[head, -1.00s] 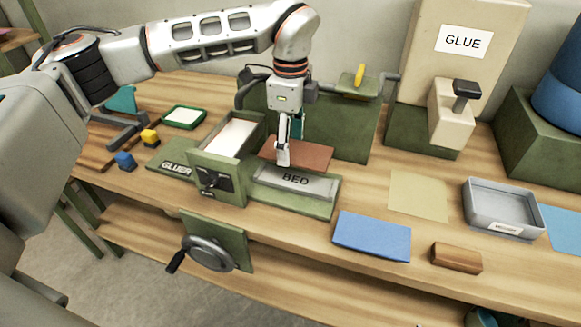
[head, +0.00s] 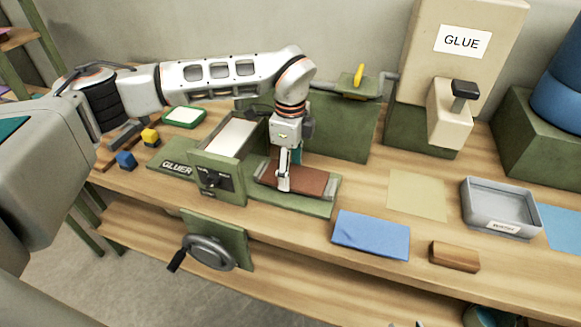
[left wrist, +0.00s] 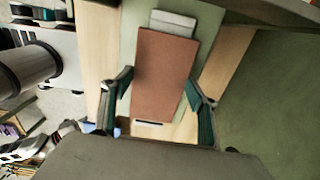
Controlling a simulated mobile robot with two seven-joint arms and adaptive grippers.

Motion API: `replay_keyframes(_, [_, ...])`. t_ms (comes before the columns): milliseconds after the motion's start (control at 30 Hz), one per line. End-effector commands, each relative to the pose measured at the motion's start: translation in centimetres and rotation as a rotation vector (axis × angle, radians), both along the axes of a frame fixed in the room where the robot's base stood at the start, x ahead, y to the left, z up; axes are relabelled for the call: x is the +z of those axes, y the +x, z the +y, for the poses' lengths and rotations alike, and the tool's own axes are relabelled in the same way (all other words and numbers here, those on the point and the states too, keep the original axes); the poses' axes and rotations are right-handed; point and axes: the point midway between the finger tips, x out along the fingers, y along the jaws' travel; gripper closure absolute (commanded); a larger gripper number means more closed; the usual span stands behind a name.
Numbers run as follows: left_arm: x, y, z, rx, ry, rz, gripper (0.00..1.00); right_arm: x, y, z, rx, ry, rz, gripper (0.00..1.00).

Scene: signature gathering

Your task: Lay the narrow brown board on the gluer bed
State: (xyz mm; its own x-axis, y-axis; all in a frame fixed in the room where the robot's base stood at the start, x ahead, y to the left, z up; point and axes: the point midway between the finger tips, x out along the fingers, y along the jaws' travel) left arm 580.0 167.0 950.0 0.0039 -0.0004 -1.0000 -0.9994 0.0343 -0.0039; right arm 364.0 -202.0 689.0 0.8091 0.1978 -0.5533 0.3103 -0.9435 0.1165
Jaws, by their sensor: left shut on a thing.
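The narrow brown board (head: 310,181) lies level over the gluer bed (head: 331,187), between its grey end pieces, and covers the bed's label. I cannot tell whether it touches the bed or hangs just above it. My left gripper (head: 284,181) points down and is shut on the board. In the left wrist view the board (left wrist: 163,75) is between the two fingers (left wrist: 158,90), with a grey end piece of the bed (left wrist: 173,20) beyond it. My right gripper is not in view.
The gluer's box (head: 219,181) stands just left of the bed, with a green upright panel (head: 345,125) behind. A blue sheet (head: 371,234), a tan sheet (head: 417,195), a wooden block (head: 455,256) and a grey tray (head: 500,208) lie to the right.

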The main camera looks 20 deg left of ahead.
Motion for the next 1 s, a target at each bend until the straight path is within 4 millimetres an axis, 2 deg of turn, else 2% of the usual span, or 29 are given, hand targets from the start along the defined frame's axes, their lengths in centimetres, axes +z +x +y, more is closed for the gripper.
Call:
replay_keyframes(67, [-0.3, 0.0, 0.0, 0.0, 0.0, 0.0, 0.63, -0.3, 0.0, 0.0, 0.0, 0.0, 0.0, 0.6])
replay_keyframes(100, [-0.4, 0.0, 0.0, 0.0, 0.0, 0.0, 0.38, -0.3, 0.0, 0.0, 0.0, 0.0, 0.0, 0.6])
replay_keyframes(167, [-0.3, 0.0, 0.0, 0.0, 0.0, 0.0, 0.24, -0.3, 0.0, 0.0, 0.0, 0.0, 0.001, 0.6])
replay_keyframes(500, [-0.2, 0.0, 0.0, 0.0, 0.0, 0.0, 0.24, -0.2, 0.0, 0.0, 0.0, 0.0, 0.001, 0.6])
replay_keyframes(633, [0.6, 0.1, 0.0, 0.0, -0.001, -0.003, 0.24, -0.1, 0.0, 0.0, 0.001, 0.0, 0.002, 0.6])
replay_keyframes(767, [2.6, 0.1, 0.0, 0.0, -0.001, -0.004, 0.24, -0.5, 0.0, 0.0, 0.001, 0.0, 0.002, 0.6])
replay_keyframes(1000, [7.6, 0.1, 0.0, 0.0, 0.0, -0.004, 0.24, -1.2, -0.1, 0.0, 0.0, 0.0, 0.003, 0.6])
